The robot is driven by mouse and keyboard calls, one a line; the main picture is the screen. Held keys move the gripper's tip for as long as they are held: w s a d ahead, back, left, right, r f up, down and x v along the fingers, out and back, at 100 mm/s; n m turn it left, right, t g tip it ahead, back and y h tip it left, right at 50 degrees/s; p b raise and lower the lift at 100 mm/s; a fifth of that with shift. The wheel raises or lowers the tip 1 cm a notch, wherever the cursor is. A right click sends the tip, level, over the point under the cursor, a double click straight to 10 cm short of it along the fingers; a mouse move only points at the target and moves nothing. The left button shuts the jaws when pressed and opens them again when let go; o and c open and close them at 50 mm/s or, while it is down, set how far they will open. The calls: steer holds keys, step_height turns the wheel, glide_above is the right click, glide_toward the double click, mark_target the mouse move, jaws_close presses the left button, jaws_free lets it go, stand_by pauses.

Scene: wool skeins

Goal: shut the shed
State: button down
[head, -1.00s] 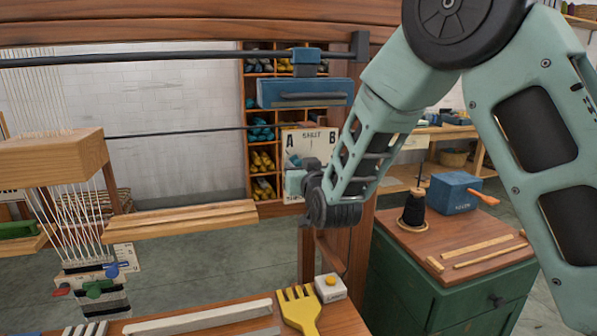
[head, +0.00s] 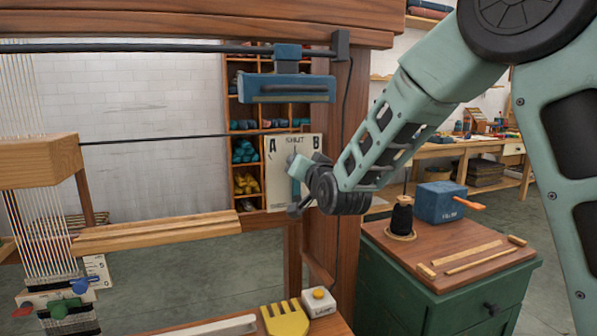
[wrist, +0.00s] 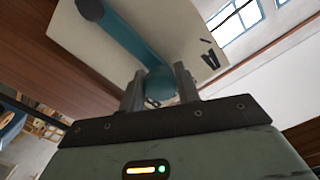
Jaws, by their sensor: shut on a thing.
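A cream dial plate (head: 279,190) marked A, SHUT and B is fixed by the loom's right post (head: 353,110). A teal lever (head: 298,165) lies across it and looks close to upright, near the middle between A and B; its exact setting is partly hidden by my gripper. My gripper (wrist: 158,84) is shut on the lever's rounded end, with one finger on each side in the wrist view. The lever (wrist: 128,40) runs up and left there to a dark pivot. White warp threads (head: 45,225) hang at the left below a wooden beam (head: 38,160).
A green cabinet (head: 440,315) stands right of the post, with a black yarn cone (head: 401,217) and a blue box (head: 440,202) on it. A yellow comb (head: 286,319) and a button box (head: 319,302) lie on the bench below my gripper.

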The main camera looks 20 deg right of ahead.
steer(key=c, duration=1)
jaws_free()
steer(key=shift+s+b, duration=3.2)
steer(key=shift+s, duration=5.5)
